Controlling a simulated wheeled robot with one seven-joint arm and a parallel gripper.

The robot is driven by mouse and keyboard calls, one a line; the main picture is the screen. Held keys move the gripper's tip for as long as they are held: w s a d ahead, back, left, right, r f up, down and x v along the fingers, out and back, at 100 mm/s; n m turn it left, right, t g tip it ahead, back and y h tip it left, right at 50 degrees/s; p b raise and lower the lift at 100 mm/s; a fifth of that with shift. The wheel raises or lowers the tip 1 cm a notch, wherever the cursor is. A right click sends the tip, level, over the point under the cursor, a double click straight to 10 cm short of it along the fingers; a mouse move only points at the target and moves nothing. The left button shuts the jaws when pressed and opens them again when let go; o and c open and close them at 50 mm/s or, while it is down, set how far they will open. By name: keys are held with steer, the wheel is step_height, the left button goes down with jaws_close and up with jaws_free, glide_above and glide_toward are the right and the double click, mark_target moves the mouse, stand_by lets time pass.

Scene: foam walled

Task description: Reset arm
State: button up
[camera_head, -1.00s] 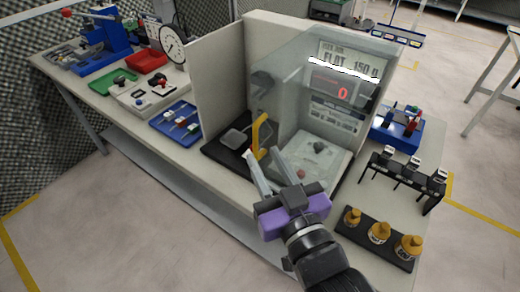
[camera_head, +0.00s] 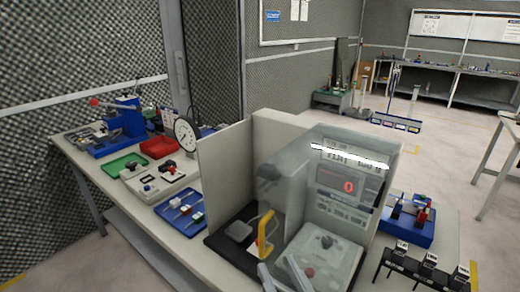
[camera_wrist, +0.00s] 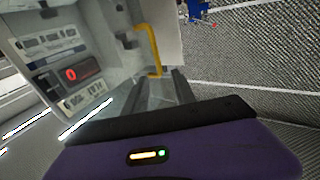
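My gripper (camera_head: 279,268) shows only by its two pale fingers at the bottom edge of the head view, in front of the test enclosure (camera_head: 222,165). Its purple body and the rest of my arm are out of that view. In the wrist view, the fingers of my gripper (camera_wrist: 160,88) stand apart with nothing between them.
The enclosure has a clear panel and a display (camera_head: 345,185) reading a red 0. Left on the bench are a blue tray (camera_head: 180,211), a dial gauge (camera_head: 186,136), a red tray (camera_head: 159,147) and a green tray (camera_head: 124,164). Right are a blue fixture (camera_head: 407,222) and a black rack (camera_head: 415,266).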

steer(key=s+d+f+m+g+h, duration=0.1)
steer(key=s+d+f+h, duration=0.1)
steer(key=s+d+f, duration=0.3)
steer(key=s+d+f+m+g+h, duration=0.1)
steer(key=s+d+f, duration=0.3)
steer(key=s, duration=0.9)
steer(key=s+d+f+m+h, duration=0.1)
steer(key=s+d+f+h, duration=0.2)
steer(key=s+d+f, duration=0.2)
steer(key=s+d, duration=0.2)
steer(key=s, duration=0.2)
steer(key=shift+s+f+m+g, duration=0.3)
steer(key=shift+m+g, duration=0.1)
